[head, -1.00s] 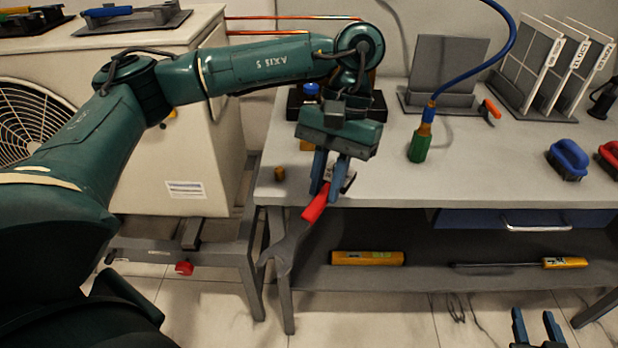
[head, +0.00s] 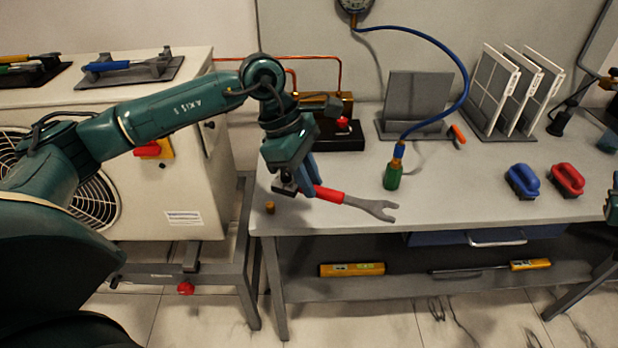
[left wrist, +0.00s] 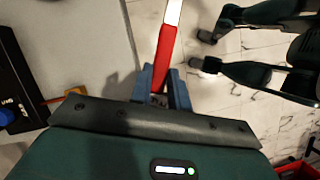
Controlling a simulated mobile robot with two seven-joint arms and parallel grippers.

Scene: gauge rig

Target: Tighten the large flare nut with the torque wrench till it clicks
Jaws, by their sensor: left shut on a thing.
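My left gripper (head: 305,190) is shut on the red handle of a wrench (head: 368,205) with a grey open-ended jaw. The wrench lies nearly level over the front of the bench, its jaw pointing right. In the left wrist view the red handle (left wrist: 166,48) rises from between the blue fingers (left wrist: 160,88). I cannot tell whether this is the torque wrench. I cannot make out the large flare nut. Only a sliver of my right gripper (head: 612,205) shows at the right edge.
A small brass piece (head: 270,207) stands near the bench's left front edge. A blue-handled tool (head: 120,66) rests on the white unit. Yellow tools (head: 352,269) lie below.

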